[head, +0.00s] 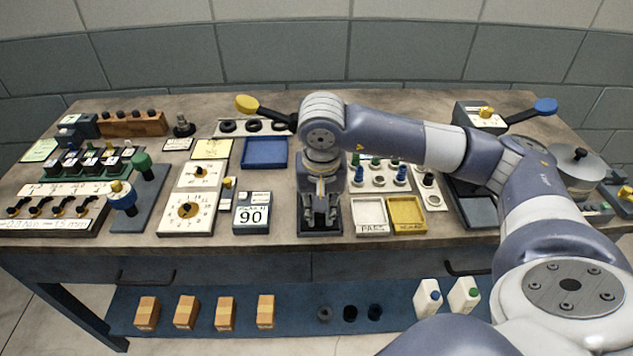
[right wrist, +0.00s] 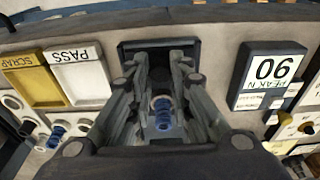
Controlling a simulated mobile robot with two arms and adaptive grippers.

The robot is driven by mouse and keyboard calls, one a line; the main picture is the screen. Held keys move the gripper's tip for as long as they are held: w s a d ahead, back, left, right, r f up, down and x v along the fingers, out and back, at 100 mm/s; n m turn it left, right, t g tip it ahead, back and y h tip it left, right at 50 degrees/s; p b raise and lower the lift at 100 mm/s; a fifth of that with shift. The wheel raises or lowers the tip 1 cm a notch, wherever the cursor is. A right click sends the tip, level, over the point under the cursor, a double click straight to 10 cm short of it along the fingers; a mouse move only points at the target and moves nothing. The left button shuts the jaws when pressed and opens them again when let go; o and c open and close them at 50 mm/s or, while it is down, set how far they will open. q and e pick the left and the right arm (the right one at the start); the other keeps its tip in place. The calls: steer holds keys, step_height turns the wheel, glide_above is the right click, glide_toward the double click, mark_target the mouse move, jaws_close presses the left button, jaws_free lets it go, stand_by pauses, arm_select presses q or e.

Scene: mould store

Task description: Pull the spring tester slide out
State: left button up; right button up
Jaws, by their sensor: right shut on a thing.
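The spring tester (head: 320,231) stands near the front edge of the bench, mostly hidden under my right arm. Its dark base (right wrist: 127,48) also shows in the right wrist view, with a blue coil spring (right wrist: 162,115) between my fingers. My right gripper (head: 320,222) points down over the tester's front. In the right wrist view its fingers (right wrist: 159,72) reach into the dark base and are shut on the slide. The slide's held part is largely hidden by the fingers. My left gripper is not in view.
White PASS tray (head: 370,216) and yellow SCRAP tray (head: 407,215) lie close to the tester's right. A display reading 90 (head: 251,212) stands at its left. A blue tray (head: 265,152) lies behind. The bench front edge (head: 300,244) is just before the tester.

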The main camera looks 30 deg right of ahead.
steer(key=shift+s, duration=0.15)
steer(key=shift+s+a+f+b, duration=0.1)
steer(key=shift+s+a+b, duration=0.2)
steer(key=shift+s, duration=0.25)
steer(key=shift+s+a+b, duration=0.15)
steer(key=shift+s+a, duration=0.25)
steer(key=shift+s, duration=0.1)
steer(key=o, duration=1.6)
steer(key=shift+c, duration=0.2)
steer(key=shift+r, duration=0.2)
step_height(320, 180, up, 7)
steer(key=p, duration=0.3)
steer(key=shift+f, duration=0.15)
